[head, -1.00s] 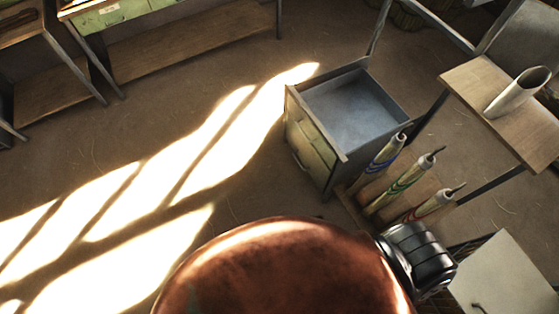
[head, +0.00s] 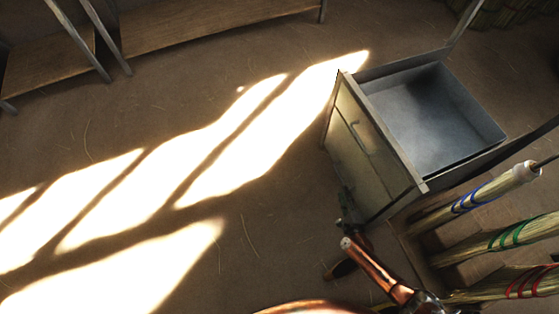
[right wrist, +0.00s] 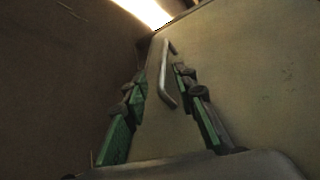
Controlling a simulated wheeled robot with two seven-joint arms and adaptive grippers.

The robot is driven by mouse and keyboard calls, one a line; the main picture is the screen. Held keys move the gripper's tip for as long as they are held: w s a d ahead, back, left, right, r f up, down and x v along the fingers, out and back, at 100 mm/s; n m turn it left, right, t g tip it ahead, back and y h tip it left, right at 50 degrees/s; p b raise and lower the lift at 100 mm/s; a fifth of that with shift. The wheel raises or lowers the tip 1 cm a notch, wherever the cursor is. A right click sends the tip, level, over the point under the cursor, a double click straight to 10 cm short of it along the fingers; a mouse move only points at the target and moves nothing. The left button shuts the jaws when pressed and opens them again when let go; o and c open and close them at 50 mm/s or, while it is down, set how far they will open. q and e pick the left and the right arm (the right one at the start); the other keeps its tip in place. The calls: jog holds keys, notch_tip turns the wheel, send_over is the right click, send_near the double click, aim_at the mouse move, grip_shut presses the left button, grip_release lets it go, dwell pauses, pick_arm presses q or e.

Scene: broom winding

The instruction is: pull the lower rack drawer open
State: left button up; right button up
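The rack's grey-green front (head: 352,165) faces left in the head view, above the floor. An open drawer (head: 430,110) with a blue-grey inside sits at its top. My right gripper (head: 345,212) is low beside the near lower corner of this front. In the right wrist view, a pale bar handle (right wrist: 166,80) stands on a drawer front. The green-padded fingers of my right gripper (right wrist: 160,85) are apart, one on each side of the handle. I cannot tell whether they touch it. The lower drawer's own outline is hard to make out. My left gripper is out of view.
A wooden shelf (head: 200,22) lies at the back. The sunlit floor (head: 140,220) left of the rack is clear.

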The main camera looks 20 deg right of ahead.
aim_at(339, 175)
jog(key=w+f+m+b, duration=0.1)
jog(key=w, duration=0.2)
jog(key=w+d+m+b, duration=0.1)
jog(key=w+b, duration=0.1)
jog(key=w, duration=0.1)
jog(key=w+d+f+m+h+b, duration=0.1)
jog(key=w+b, duration=0.1)
jog(key=w, duration=0.1)
jog(key=shift+w+f+m, duration=0.35)
jog(key=shift+m, duration=0.05)
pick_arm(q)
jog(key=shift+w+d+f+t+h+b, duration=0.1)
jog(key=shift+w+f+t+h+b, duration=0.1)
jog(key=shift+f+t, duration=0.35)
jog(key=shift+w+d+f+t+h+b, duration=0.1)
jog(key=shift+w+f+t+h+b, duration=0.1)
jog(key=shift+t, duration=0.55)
pick_arm(e)
jog(key=shift+w+d, duration=0.2)
jog(key=shift+w, duration=0.4)
jog(key=shift+c, duration=0.3)
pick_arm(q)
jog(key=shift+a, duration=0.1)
pick_arm(e)
grip_shut()
